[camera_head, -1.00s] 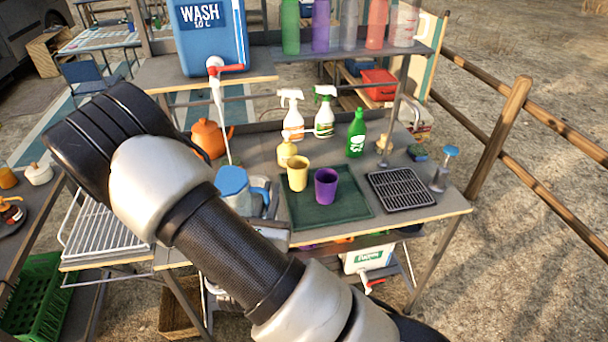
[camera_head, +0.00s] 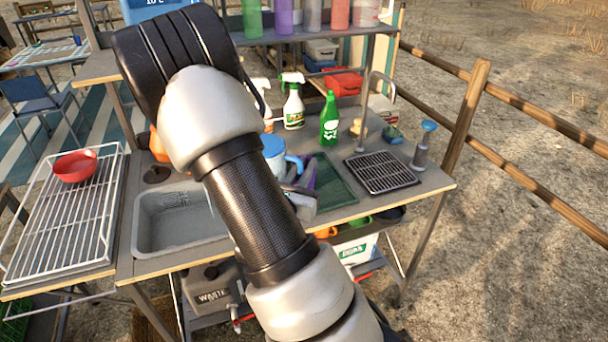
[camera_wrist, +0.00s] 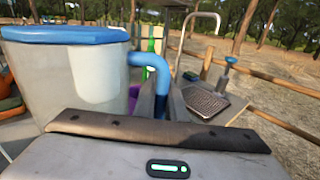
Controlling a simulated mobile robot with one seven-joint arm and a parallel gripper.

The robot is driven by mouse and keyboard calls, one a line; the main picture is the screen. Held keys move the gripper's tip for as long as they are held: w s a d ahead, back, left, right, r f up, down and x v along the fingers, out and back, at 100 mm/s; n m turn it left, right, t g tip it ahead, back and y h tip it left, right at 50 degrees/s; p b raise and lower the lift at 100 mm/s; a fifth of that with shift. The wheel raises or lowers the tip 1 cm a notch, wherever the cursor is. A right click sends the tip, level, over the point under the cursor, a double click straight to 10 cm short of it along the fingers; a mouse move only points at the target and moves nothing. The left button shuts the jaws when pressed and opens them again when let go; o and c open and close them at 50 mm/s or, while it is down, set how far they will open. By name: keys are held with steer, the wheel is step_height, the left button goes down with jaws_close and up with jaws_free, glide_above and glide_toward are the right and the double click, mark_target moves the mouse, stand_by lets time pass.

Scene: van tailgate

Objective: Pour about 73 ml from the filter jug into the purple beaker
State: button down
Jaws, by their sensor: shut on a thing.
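The filter jug, with a pale grey body and blue lid (camera_head: 273,145), shows behind my forearm in the head view and fills the left of the wrist view (camera_wrist: 95,75). My gripper (camera_wrist: 162,103) is shut on the jug's blue handle (camera_wrist: 152,62). The jug looks roughly upright; I cannot tell whether its base touches the worktop. The purple beaker (camera_head: 310,172) is mostly hidden behind the jug handle and my gripper, at the left of the green mat (camera_head: 335,183). A sliver of purple (camera_wrist: 133,92) shows behind the jug in the wrist view.
A black drain grid (camera_head: 382,172) and a pump tap (camera_head: 424,145) are to the right. Spray bottles (camera_head: 293,103) and a green bottle (camera_head: 329,118) stand behind. A grey sink (camera_head: 180,230) and a white rack (camera_head: 65,225) with a red bowl (camera_head: 75,165) lie left.

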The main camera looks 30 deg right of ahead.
steer(key=s+d+f+m+g+h+b, duration=0.3)
steer(key=s+d+b, duration=0.5)
steer(key=s+d, duration=0.5)
steer(key=d+m+g, duration=0.1)
steer(key=d+g, duration=0.1)
steer(key=d, duration=0.1)
steer(key=shift+s+d+g, duration=0.2)
steer(key=shift+s+g, duration=0.05)
steer(key=shift+g, duration=0.15)
steer(key=shift+w, duration=0.1)
